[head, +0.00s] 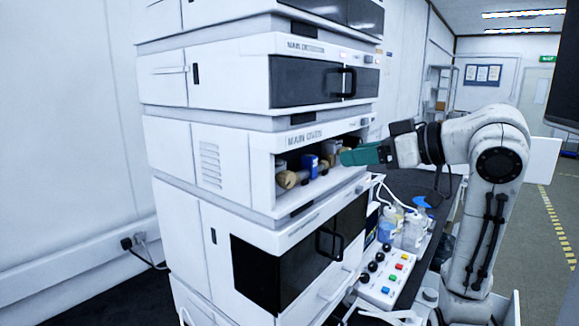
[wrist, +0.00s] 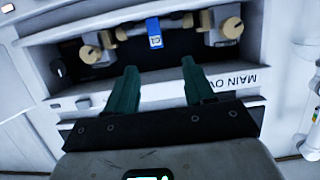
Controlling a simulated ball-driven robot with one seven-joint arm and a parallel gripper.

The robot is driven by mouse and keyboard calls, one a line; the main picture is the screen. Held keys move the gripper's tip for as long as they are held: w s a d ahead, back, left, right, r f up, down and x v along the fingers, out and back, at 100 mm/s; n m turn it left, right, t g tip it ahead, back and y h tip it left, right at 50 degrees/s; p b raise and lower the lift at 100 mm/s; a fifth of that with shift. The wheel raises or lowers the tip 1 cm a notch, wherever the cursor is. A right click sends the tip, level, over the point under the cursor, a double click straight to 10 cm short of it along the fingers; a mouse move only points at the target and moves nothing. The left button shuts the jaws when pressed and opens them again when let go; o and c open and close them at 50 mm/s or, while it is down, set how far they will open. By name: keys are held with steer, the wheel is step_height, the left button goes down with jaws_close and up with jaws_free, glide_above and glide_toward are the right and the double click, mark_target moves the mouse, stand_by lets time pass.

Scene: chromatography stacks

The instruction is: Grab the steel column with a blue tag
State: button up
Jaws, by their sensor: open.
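The column's blue tag (wrist: 154,33) hangs in the open oven bay, near the middle of the wrist view. Little of the column itself shows around the tag, between tan fittings. The tag also shows in the head view (head: 310,166), inside the bay labelled MAIN OVEN. My gripper (wrist: 158,66) has two green fingers, spread open and empty. They point at the bay, with the tag beyond the gap between their tips. In the head view, my gripper (head: 347,158) is at the right of the bay opening. The column's far side is hidden.
Tan round knobs (wrist: 90,54) and (wrist: 231,28) stand on either side of the tag. The oven housing (head: 205,160) frames the bay, with other modules above and below. Bottles (head: 413,230) and a button box (head: 388,275) stand on the bench to the right.

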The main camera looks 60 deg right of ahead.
mark_target(312, 156)
steer(key=x, duration=0.5)
steer(key=shift+w+p, duration=0.3)
steer(key=w, duration=0.1)
steer(key=w+d+p, duration=0.1)
steer(key=w, duration=0.2)
steer(key=shift+d+f+p, duration=0.2)
steer(key=shift+d+p, duration=0.1)
steer(key=shift+d, duration=0.05)
steer(key=shift+w+d+f, duration=0.15)
steer(key=shift+w+f, duration=0.1)
steer(key=shift+w, duration=0.3)
steer(key=shift+c, duration=0.4)
jaws_close()
